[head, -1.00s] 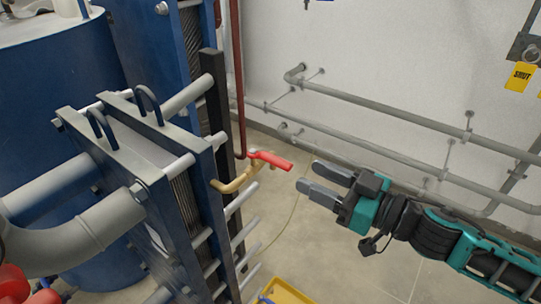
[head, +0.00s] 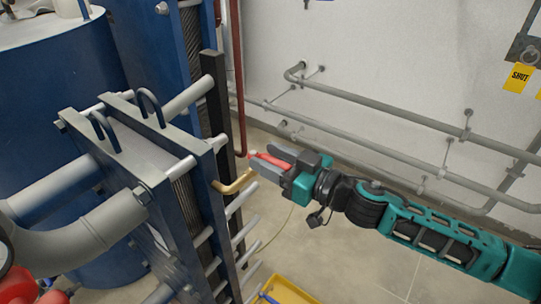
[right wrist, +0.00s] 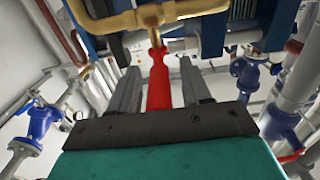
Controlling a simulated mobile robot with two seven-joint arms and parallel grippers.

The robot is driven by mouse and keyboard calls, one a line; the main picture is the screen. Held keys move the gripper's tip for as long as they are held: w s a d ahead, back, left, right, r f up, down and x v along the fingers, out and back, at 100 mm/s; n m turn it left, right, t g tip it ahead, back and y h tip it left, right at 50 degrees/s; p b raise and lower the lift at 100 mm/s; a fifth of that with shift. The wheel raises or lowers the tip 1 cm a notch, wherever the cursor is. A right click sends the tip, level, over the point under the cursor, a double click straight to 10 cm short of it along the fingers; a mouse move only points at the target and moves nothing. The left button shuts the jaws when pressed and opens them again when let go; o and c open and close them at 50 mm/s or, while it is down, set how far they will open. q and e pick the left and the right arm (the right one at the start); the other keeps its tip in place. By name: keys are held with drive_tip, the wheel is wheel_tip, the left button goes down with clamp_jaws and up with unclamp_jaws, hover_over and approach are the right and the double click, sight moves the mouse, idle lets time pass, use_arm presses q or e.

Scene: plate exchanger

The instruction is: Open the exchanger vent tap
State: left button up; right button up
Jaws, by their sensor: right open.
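The vent tap's red lever (head: 272,160) sits on a brass pipe (head: 234,185) at the right side of the blue plate exchanger (head: 150,140). My right gripper (head: 267,162) is open, with its grey fingers on either side of the lever. In the right wrist view the red lever (right wrist: 159,80) lies between the two open fingers, with a gap on each side. The brass tap body (right wrist: 150,16) is just beyond the fingertips. In the head view the fingers partly hide the lever and tap body. My left gripper is not in view.
Grey pipes (head: 390,118) run along the white wall behind my right arm. A dark red pipe (head: 238,80) stands behind the tap. A yellow tray (head: 288,290) is on the floor below. Tie bars (head: 238,202) stick out under the tap.

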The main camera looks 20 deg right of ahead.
drive_tip(key=shift+w, duration=0.15)
clamp_jaws()
idle(0.4)
